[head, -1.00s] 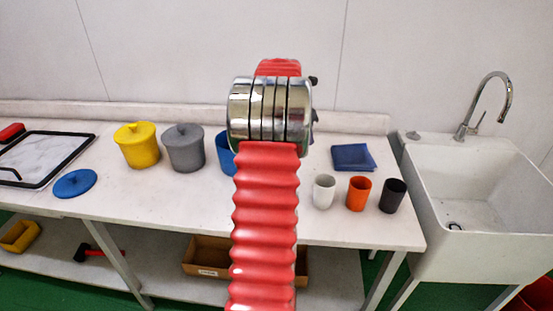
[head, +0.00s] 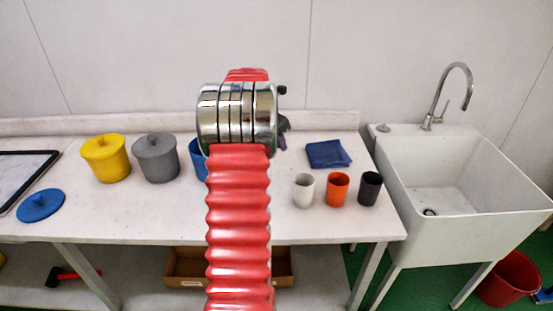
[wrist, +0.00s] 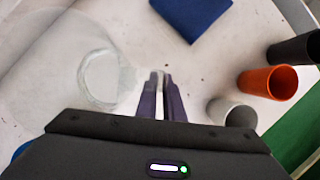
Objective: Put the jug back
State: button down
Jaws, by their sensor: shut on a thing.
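The clear jug (wrist: 100,80) shows in the wrist view as a faint see-through shape left of my fingers, with a pale ring at its base. My gripper (wrist: 160,88) has purple fingers, shut on what looks like the jug's handle. The jug appears over the white bench top; I cannot tell whether it touches it. In the head view my red arm hides the jug and most of the gripper; only a bit of purple shows beside the metal wrist.
The bench (head: 120,220) holds yellow (head: 106,158) and grey (head: 156,158) lidded pots, a partly hidden blue pot (head: 198,160), a blue lid (head: 40,205), a blue cloth (head: 327,154), and white (head: 303,190), orange (head: 338,189) and dark (head: 369,188) cups. The sink (head: 460,215) stands right.

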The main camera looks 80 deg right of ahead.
jog(key=shift+f, duration=0.6)
jog(key=shift+f, duration=2.5)
jog(key=c, duration=1.9)
grip_release()
jog(key=shift+f, duration=0.15)
jog(key=v, duration=1.2)
